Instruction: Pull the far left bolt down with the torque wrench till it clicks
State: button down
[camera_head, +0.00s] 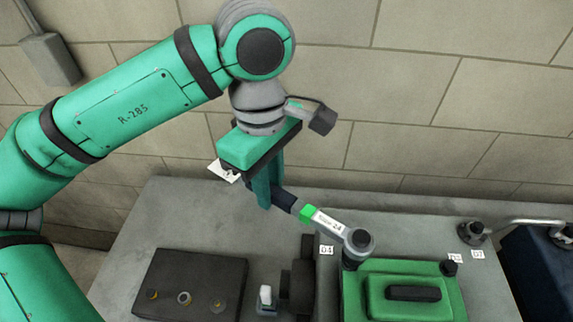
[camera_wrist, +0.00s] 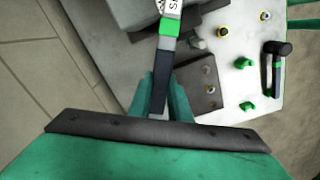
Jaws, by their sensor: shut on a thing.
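My gripper (camera_head: 268,195) is shut on the dark handle of the torque wrench (camera_head: 325,222), which has a green ring and a white label on its shaft. The wrench runs down to the right, and its round head sits over the far left corner of the green engine cover (camera_head: 448,290). A dark socket shows under the head; the far left bolt itself is hidden there, so I cannot tell how fully it is seated. In the wrist view the fingers (camera_wrist: 165,100) close around the dark handle (camera_wrist: 160,75), with the green ring beyond; the wrench head is out of frame.
A dark tray (camera_head: 190,258) with several small round parts lies front left. Another dark bolt (camera_head: 450,268) stands at the cover's far right corner. A block wall stands behind the bench.

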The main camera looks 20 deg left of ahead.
jog(key=shift+w+f, duration=0.25)
jog(key=shift+f, duration=0.65)
jog(key=shift+f, duration=0.1)
jog(key=shift+w+f, duration=0.15)
jog(key=shift+f, duration=0.45)
jog(key=shift+d+r, duration=0.1)
jog(key=shift+s+r, duration=0.2)
jog(key=shift+r, duration=0.3)
jog(key=shift+f, duration=0.15)
